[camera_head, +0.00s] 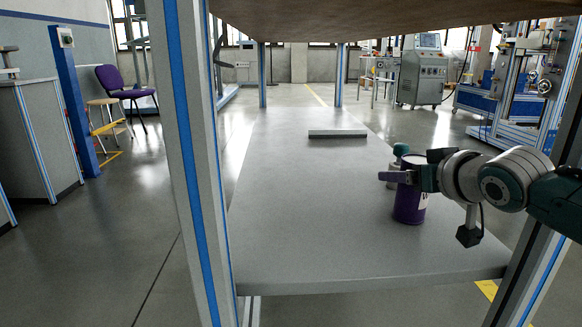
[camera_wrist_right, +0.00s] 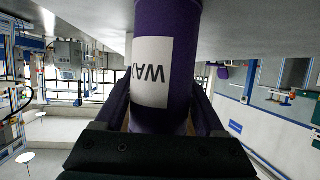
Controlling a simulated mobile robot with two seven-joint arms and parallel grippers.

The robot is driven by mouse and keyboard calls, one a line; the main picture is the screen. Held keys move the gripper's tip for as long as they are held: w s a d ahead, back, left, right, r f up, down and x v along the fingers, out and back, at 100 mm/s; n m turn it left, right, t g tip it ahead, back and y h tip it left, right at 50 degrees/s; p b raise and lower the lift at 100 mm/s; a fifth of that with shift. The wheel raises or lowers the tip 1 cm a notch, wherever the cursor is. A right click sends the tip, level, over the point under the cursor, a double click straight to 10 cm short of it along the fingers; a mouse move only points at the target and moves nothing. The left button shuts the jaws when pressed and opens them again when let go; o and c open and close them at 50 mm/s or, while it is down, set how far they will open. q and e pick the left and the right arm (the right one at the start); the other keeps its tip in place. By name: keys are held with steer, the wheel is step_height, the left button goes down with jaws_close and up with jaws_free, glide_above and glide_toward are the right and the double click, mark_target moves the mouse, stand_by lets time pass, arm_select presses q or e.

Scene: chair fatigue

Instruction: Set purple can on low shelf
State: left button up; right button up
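The purple can (camera_head: 409,207) is upright at the right side of the low grey shelf (camera_head: 300,230). Its base looks at or very near the shelf surface; I cannot tell for sure that it touches. My right gripper (camera_head: 400,177) reaches in from the right, with its fingers around the upper part of the can. In the right wrist view the purple can (camera_wrist_right: 163,25), with a white label, sits between the two fingers (camera_wrist_right: 163,100), which appear closed against its sides. My left gripper is not in view.
A teal-capped bottle (camera_head: 400,150) stands just behind the can, partly hidden by my gripper. A flat grey block (camera_head: 338,133) lies farther back. Blue-striped posts (camera_head: 190,150) frame the shelf, and an upper board (camera_head: 380,15) hangs above. The shelf's left and middle are clear.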

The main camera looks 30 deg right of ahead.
steer(key=o, duration=0.4)
steer(key=shift+r, duration=0.15)
steer(key=shift+s+r+p, duration=0.2)
steer(key=shift+p, duration=0.15)
steer(key=p+v, duration=0.6)
steer(key=v, duration=0.5)
steer(key=s+a+f+n+g+y, duration=0.25)
steer(key=s+a+g, duration=0.25)
steer(key=s+a, duration=0.5)
steer(key=s+a+f+n+g+y, duration=0.2)
steer(key=s+a+f+n+g, duration=0.15)
steer(key=s+a, duration=0.65)
steer(key=shift+g, duration=0.45)
steer(key=r+p, duration=2.7)
steer(key=w+a+r+p, duration=0.1)
steer(key=r+p, duration=2.5)
steer(key=r, duration=0.1)
steer(key=w+a+r+p, duration=0.1)
steer(key=r+p, duration=2.6)
steer(key=shift+w+r+p, duration=0.1)
steer(key=shift+w+p, duration=0.05)
steer(key=shift+p, duration=0.2)
